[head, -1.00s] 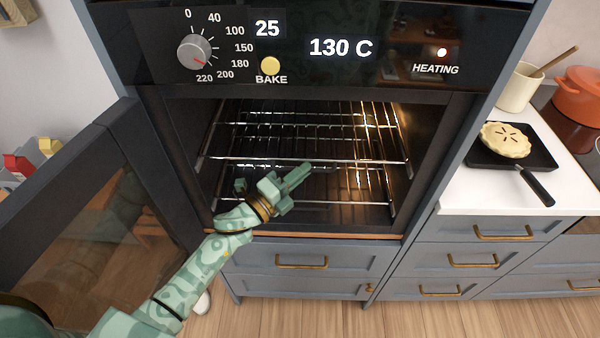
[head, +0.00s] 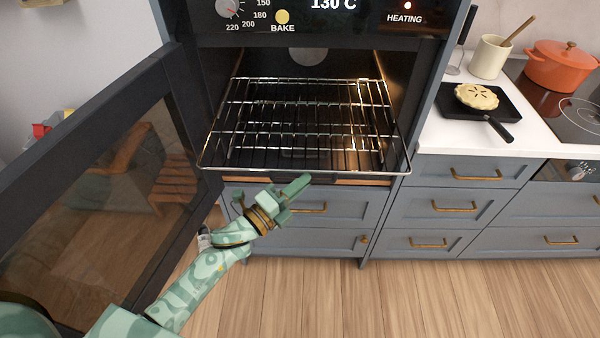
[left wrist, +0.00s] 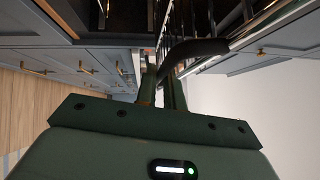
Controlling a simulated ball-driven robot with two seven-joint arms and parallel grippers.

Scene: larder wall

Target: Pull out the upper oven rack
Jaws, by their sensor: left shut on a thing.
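The upper oven rack (head: 345,135) is a shiny wire grid. It is drawn well forward, and its front rail stands out past the oven's front edge. A dark curved grip, at the rack's front, shows in the left wrist view (left wrist: 195,50). My left gripper (head: 293,188) is at the middle of the rack's front rail, shut on the rack. Its fingers also show in the left wrist view (left wrist: 162,88), at the dark grip. The gripper hides part of the rack's front. The lower rack is mostly hidden under the upper one. My right gripper is in neither view.
The oven door (head: 120,190) stands wide open on the left, beside my left arm. Drawers with brass handles (head: 310,207) lie below the oven. A pan with a pie (head: 476,96) and an orange pot (head: 562,66) are on the counter at right. The floor in front is clear.

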